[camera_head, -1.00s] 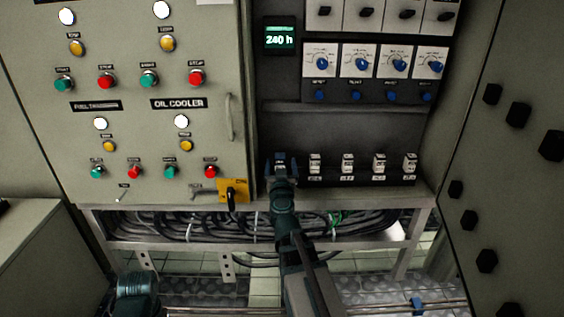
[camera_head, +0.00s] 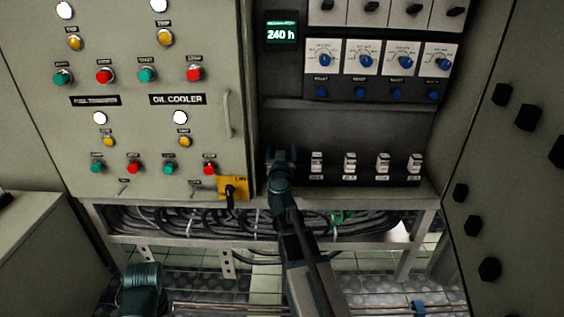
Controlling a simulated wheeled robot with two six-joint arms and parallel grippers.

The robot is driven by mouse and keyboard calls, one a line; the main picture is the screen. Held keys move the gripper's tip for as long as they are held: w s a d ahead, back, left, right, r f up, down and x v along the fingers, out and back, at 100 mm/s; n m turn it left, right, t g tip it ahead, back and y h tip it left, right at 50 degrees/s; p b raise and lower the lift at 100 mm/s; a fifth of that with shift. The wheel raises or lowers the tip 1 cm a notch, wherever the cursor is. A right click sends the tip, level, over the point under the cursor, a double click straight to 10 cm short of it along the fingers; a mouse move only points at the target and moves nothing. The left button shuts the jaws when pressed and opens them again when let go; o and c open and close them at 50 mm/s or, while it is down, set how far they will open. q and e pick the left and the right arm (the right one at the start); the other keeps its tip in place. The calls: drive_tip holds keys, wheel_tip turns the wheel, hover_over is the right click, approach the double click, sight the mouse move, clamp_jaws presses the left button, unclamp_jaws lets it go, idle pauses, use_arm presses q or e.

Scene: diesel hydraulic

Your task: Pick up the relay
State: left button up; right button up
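Several small white relays stand in a row on a dark rail low in the right cabinet bay, including a left one (camera_head: 317,162), two middle ones (camera_head: 350,163) (camera_head: 382,163) and a right one (camera_head: 415,163). My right gripper (camera_head: 281,156) is at the left end of this row, left of the leftmost visible relay and apart from it. Its fingers look spread, and I see no relay between them. The gripper and wrist hide the rail behind them. My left gripper is out of view.
A grey cabinet door (camera_head: 150,130) with buttons, lamps and a handle (camera_head: 228,115) stands left of the bay. A yellow switch plate (camera_head: 232,188) is at its lower corner. A shelf edge (camera_head: 345,106) and blue-knobbed modules (camera_head: 365,60) are above the relays. Cables (camera_head: 180,220) run below.

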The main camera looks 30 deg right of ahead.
clamp_jaws()
drive_tip(key=shift+r, duration=0.15)
idle(0.4)
